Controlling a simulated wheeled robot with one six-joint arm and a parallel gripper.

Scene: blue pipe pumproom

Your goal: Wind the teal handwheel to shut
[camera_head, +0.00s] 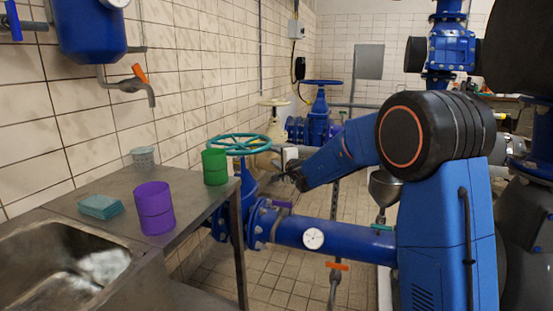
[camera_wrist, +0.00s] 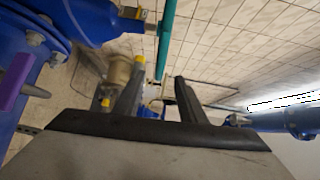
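The teal handwheel (camera_head: 240,137) lies flat on top of a blue valve, beyond the right end of the metal counter. In the wrist view its rim (camera_wrist: 166,40) shows edge-on as a teal bar, its lower end in line with the gap between my fingertips. My gripper (camera_head: 288,168) is to the right of the wheel and a little lower in the head view. In the wrist view my gripper (camera_wrist: 158,73) has two dark fingers spread apart with nothing held. I cannot tell how far the rim is from the fingertips.
A cream handwheel (camera_head: 274,103) and a blue handwheel (camera_head: 321,83) are behind. A blue pipe (camera_head: 345,238) with a gauge runs below my arm.

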